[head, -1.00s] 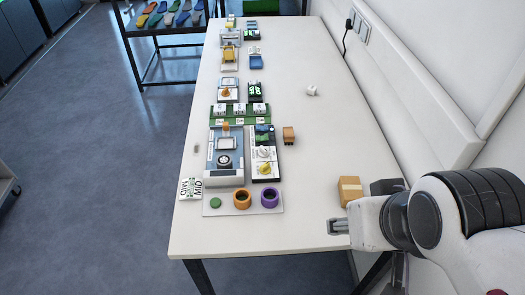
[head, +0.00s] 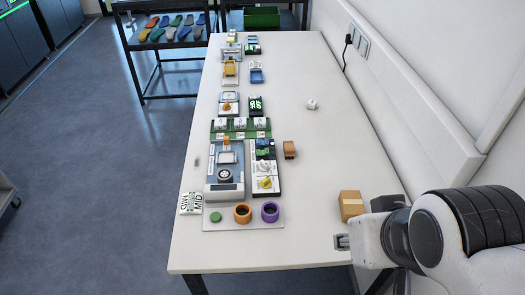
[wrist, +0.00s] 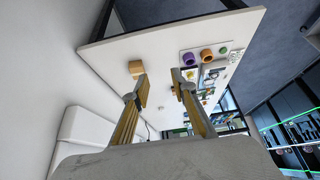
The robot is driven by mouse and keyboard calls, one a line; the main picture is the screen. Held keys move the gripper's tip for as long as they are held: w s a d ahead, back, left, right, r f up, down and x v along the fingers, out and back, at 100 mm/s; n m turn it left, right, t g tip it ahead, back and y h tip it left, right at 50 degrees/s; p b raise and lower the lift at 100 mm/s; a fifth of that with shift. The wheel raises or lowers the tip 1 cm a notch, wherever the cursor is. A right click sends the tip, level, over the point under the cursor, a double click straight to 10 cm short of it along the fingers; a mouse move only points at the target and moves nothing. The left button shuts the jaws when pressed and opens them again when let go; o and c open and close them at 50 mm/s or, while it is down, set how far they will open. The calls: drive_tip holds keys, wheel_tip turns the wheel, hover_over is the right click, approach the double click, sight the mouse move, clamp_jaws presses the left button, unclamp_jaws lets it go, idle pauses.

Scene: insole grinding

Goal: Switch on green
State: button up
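A black control panel (head: 266,186) stands upright in length beside a grey machine (head: 224,187) on the white table. The panel has small green and blue parts (head: 263,148) near its far end, a white knob and a yellow knob (head: 265,183) nearer; I cannot tell switch positions. A flat green disc (head: 215,217) lies on the plate in front. My gripper (head: 341,242) is at the table's near right, well apart from the panel. In the wrist view my gripper (wrist: 161,82) has its fingers spread with nothing between them.
A cardboard box (head: 351,205) stands just beyond my gripper. An orange ring (head: 242,213) and a purple ring (head: 270,212) sit on a plate (head: 226,224). A small brown block (head: 289,149) is right of the panel. The white wall bounds the right; the table's middle right is mostly clear.

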clamp_jaws()
drive_tip(key=w+a+f+y, duration=0.2)
drive_tip(key=w+a+f, duration=0.2)
drive_tip(key=w+a, duration=0.4)
drive_tip(key=w+a+f+y, duration=0.1)
drive_tip(key=w+a+f, duration=0.2)
drive_tip(key=w+a, duration=0.55)
drive_tip(key=w+a+f+y, duration=0.2)
drive_tip(key=w+a+f, duration=0.25)
drive_tip(key=w, duration=0.55)
drive_tip(key=w+f+t+h, duration=0.2)
drive_tip(key=w+f, duration=0.2)
drive_tip(key=w, duration=0.7)
drive_tip(key=w+d+r+t+h, duration=0.1)
drive_tip(key=w+d+h, duration=0.3)
drive_tip(key=d, duration=0.4)
drive_tip(key=shift+w+r+n+h, duration=0.3)
drive_tip(key=shift+r+n, duration=0.1)
drive_tip(key=shift+r, duration=0.15)
